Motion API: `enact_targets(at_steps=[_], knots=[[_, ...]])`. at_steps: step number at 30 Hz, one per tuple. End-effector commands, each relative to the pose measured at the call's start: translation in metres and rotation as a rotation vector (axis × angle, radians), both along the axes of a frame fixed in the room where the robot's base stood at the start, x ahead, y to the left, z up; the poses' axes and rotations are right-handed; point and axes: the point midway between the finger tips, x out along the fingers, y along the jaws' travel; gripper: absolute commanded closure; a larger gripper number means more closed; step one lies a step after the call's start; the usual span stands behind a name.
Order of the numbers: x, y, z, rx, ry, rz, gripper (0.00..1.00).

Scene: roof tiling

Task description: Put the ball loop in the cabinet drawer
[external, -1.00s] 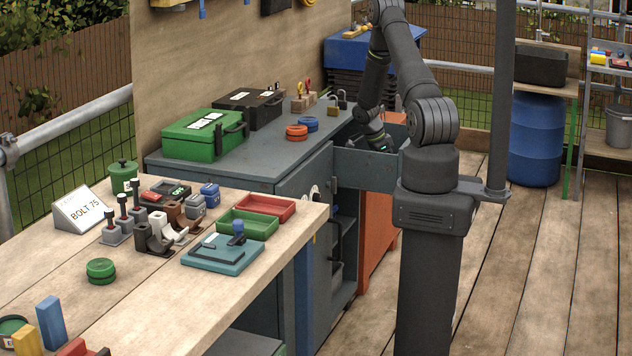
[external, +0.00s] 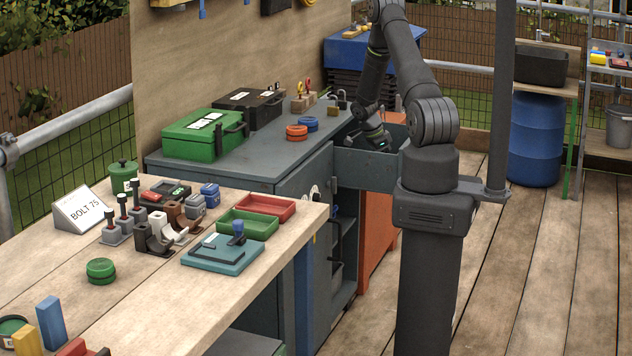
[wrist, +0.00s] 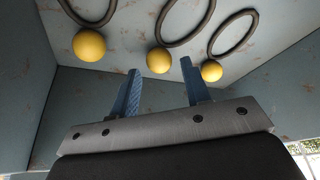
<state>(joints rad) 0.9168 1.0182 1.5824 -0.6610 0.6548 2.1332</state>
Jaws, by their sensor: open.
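The cabinet drawer (external: 362,170) is pulled out from the grey-blue cabinet, and my wrist is over it in the external view. In the wrist view my gripper (wrist: 162,88) is open, its two blue fingers apart with nothing between them. Three ball loops, each a yellow ball with a dark loop, lie on the drawer floor (wrist: 130,50): a left one (wrist: 89,45), a middle one (wrist: 158,60) and a right one (wrist: 212,71). The middle ball lies just beyond the fingertips, apart from them as far as I can tell. The fingers are hidden in the external view.
The drawer walls (wrist: 88,95) stand close around my gripper. On the cabinet top are a green case (external: 203,135), a black case (external: 250,107), orange rings (external: 297,132), a blue ring (external: 308,124) and padlocks (external: 333,108). The workbench (external: 150,300) in front is crowded.

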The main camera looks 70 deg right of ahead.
Motion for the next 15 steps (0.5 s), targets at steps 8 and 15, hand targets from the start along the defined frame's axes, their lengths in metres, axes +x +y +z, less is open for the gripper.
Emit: enact_targets(at_steps=[8, 15], knots=[[0.011, 0.007, 0.055, -0.004, -0.002, -0.001, 0.57], [0.011, 0.008, 0.091, -0.003, -0.001, 0.000, 0.57]])
